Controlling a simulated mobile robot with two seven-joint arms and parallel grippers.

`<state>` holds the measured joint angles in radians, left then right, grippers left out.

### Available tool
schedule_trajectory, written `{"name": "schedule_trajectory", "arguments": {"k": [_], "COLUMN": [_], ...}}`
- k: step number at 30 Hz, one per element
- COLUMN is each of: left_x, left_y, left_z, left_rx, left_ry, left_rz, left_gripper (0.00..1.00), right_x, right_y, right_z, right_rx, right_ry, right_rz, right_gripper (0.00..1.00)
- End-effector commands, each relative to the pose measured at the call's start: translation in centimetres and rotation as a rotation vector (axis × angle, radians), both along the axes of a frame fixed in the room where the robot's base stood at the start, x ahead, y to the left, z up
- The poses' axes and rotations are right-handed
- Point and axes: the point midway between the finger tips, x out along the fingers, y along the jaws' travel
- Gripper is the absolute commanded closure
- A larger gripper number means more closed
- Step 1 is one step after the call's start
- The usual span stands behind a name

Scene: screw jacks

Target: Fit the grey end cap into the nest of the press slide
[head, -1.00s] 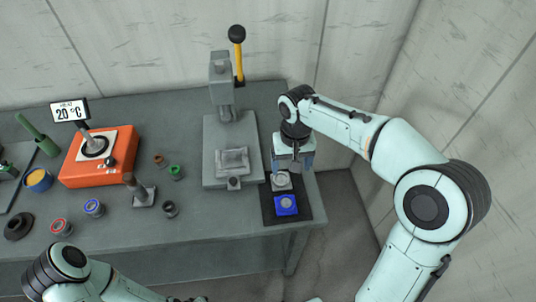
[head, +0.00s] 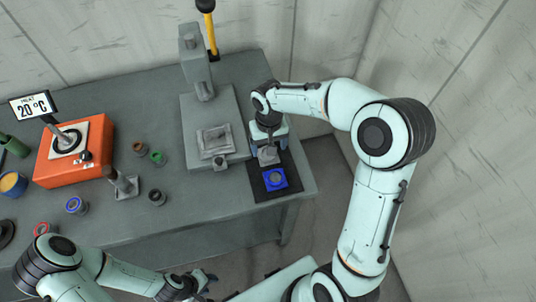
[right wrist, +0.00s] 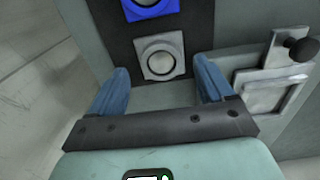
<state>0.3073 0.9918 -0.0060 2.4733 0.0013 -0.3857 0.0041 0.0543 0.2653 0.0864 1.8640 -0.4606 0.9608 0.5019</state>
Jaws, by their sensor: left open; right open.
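The grey end cap (head: 268,156), a square block with a round face, lies on a dark mat; it also shows in the right wrist view (right wrist: 160,58). My right gripper (head: 269,141) is open over the end cap's far side. In the right wrist view its blue fingers stand apart, with the cap between and just beyond their tips; I cannot tell whether they touch it. The press slide's nest (head: 215,140), a square grey recess, is on the press base to the left and looks empty. My left gripper (head: 206,283) is open and empty in front of the table.
A blue end cap (head: 275,179) sits on the mat (head: 260,196) in front of the grey one. The press column (head: 197,65) rises behind the nest, and a knob (head: 220,162) stands in front of it. An orange heater (head: 72,152) and several rings stand left.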

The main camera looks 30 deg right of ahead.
Motion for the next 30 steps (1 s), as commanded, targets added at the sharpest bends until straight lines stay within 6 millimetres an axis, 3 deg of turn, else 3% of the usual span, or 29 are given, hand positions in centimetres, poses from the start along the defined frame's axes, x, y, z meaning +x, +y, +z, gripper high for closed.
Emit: {"name": "schedule_trajectory", "arguments": {"k": [6, 15, 20, 21, 30], "left_x": [0.3, 0.2, 0.2, 0.2, 0.3], "left_y": [0.0, 0.0, 0.0, 0.0, 0.0], "left_z": [0.3, 0.2, 0.2, 0.2, 0.3], "left_rx": [0.000, 0.000, 0.000, 0.000, 0.000], "left_ry": [-0.003, -0.002, -0.003, -0.003, -0.003], "left_rz": [0.000, 0.000, 0.000, 0.000, 0.000], "left_gripper": [0.57, 0.57, 0.57, 0.57, 0.57], "right_x": [0.4, 0.4, 0.4, 0.4, 0.5], "right_y": [0.0, 0.0, 0.0, 0.0, 0.0], "right_z": [-3.0, -3.4, -3.4, -3.4, -3.0], "right_rx": [0.000, 0.000, 0.001, 0.001, 0.000], "right_ry": [0.002, -0.001, -0.001, -0.002, -0.004], "right_rz": [0.001, 0.000, 0.000, 0.000, 0.001], "right_gripper": [0.19, 0.19, 0.71, 0.75, 0.75]}}
